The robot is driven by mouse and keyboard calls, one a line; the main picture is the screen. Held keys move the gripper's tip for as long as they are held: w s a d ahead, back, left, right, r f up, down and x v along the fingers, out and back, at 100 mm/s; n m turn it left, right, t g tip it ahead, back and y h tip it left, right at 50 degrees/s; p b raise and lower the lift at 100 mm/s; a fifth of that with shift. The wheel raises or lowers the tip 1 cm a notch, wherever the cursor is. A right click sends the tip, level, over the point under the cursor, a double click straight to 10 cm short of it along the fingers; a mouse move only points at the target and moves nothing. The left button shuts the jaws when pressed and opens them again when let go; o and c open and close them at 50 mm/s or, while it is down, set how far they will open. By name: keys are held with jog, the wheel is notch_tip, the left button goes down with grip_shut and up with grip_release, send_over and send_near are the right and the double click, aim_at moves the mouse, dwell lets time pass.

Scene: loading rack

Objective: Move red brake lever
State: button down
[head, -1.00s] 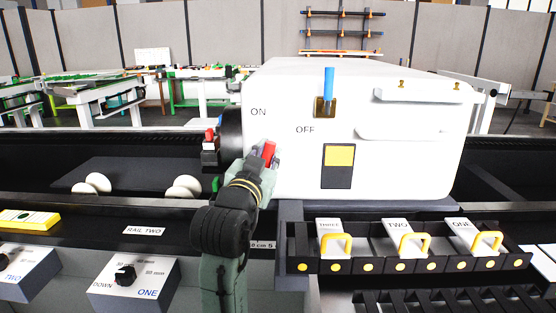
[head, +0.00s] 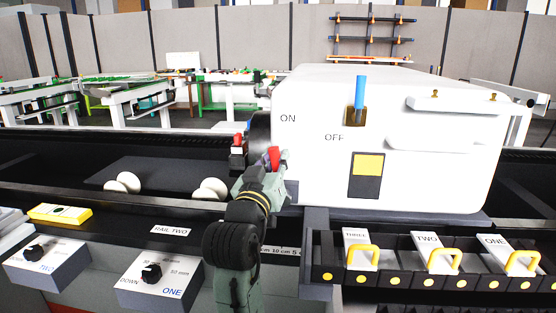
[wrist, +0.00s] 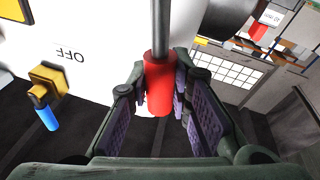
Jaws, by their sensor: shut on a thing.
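The red brake lever is a red grip on a thin metal rod. In the head view its red grip (head: 273,157) shows in front of the lower left part of the white housing (head: 320,185). My gripper (head: 272,160) is there, shut around the red grip. In the wrist view the red grip (wrist: 158,85) lies between the two purple-padded fingers of my gripper (wrist: 160,95), with the grey rod (wrist: 161,25) running up out of view. The rod's base is hidden.
A blue-handled lever (head: 360,92) stands upright beside the OFF label. Yellow-handled cards (head: 440,252) sit at the front right. Dial boxes (head: 160,280) stand at the front left.

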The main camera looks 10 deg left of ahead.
jog(key=c, duration=1.4)
grip_release()
jog(key=shift+c, duration=0.2)
jog(key=v, duration=0.7)
jog(key=shift+s, duration=0.25)
